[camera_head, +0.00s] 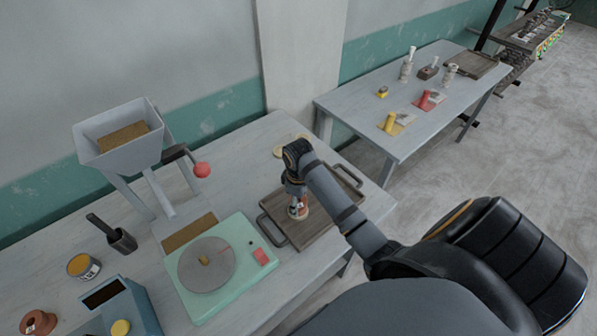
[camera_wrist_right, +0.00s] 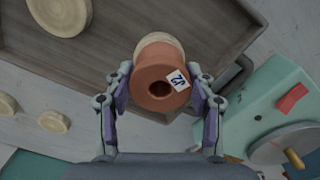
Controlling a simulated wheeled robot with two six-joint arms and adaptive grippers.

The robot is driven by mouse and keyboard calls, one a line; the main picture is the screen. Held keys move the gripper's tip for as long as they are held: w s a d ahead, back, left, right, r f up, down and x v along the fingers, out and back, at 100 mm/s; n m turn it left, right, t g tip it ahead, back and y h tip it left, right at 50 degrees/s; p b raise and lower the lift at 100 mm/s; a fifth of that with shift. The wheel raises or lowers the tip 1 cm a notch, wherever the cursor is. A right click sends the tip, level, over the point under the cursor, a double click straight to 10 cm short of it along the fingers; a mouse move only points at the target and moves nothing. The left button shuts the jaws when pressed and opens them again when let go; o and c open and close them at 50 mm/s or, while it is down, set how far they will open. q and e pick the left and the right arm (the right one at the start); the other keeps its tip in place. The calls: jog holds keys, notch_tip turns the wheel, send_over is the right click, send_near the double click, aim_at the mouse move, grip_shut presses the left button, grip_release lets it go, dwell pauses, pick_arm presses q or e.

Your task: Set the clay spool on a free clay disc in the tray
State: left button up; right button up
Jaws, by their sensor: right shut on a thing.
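The clay spool (camera_wrist_right: 158,92) is reddish-brown with a hole in its top and a white label with dark marks. My right gripper (camera_wrist_right: 160,101) is shut on it, one finger on each side. In the head view the spool (camera_head: 297,212) hangs below the right gripper (camera_head: 296,196), over the brown tray (camera_head: 282,236). A pale round edge (camera_wrist_right: 158,41) shows behind the spool; I cannot tell whether they touch. The tray also shows in the wrist view (camera_wrist_right: 105,58), with a pale clay disc (camera_wrist_right: 62,12) on it, clear of the spool. My left gripper is not in view.
Pale discs (camera_wrist_right: 53,122) lie on the table outside the tray. A mint-green scale (camera_head: 210,300) with a round grey plate stands close to the tray. A grey hopper (camera_head: 118,140) with a red-knobbed lever is at the left. A second table (camera_head: 400,100) stands behind.

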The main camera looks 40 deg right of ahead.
jog(key=o, duration=1.5)
jog(key=shift+d+f, duration=0.1)
jog(key=shift+f, duration=0.1)
jog(key=shift+r, duration=0.3)
notch_tip(320, 180, up, 6)
jog(key=shift+w+f, duration=0.15)
pick_arm(q)
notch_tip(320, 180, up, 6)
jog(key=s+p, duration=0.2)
jog(key=p, duration=0.4)
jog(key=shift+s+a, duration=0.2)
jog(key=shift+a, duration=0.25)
pick_arm(e)
notch_tip(320, 180, up, 6)
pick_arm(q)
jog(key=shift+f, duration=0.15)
